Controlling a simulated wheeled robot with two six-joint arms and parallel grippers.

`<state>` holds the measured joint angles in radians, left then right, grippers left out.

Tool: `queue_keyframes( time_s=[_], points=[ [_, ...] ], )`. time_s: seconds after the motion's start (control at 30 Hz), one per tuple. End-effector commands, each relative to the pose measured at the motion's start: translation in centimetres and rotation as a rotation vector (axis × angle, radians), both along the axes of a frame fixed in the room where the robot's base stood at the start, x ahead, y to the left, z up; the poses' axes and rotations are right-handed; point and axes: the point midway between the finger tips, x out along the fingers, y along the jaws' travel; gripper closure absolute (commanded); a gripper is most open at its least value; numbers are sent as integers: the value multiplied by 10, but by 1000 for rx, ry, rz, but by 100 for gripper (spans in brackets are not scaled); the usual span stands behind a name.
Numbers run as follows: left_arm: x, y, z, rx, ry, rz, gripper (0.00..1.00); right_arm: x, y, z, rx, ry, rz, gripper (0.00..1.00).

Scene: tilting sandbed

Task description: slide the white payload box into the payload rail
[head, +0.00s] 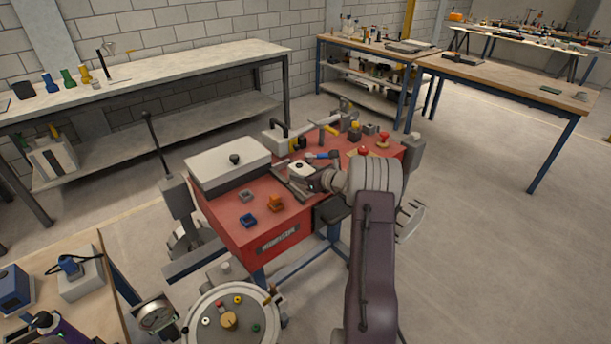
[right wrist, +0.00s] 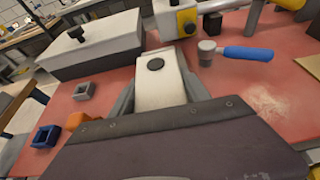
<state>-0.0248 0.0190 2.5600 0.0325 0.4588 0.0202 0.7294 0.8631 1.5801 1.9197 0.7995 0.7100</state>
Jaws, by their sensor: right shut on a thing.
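The white payload box (head: 299,170), with a black knob on top, is over the red sandbed table (head: 232,228). It also shows in the right wrist view (right wrist: 158,88), upright at the middle. My right gripper (head: 312,182) is shut on it from the near right side. Grey strips flank the box in the wrist view; I cannot tell whether they are my fingers or the payload rail. The near end of the box is hidden behind my wrist. I cannot make out the rail clearly. My left gripper is not in view.
A large white lidded box (head: 228,163) stands left of the payload box. A blue-handled tool (right wrist: 248,53) lies to its right. Small grey (head: 245,195), blue (head: 248,220) and orange (head: 275,203) blocks lie at the front. A white-and-yellow block (right wrist: 177,18) stands behind.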

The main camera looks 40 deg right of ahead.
Motion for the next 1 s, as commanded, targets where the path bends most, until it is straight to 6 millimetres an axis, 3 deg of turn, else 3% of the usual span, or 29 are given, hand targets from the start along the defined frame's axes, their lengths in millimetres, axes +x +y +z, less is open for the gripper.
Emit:
queue_keyframes(
  time_s=[0.3, 1.0],
  points=[
    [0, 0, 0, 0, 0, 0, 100, 2, 0, 1, -1, -2, 0, 100],
    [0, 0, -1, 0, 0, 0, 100, 28, 3, 1, 0, -2, 0, 100]
  ],
)
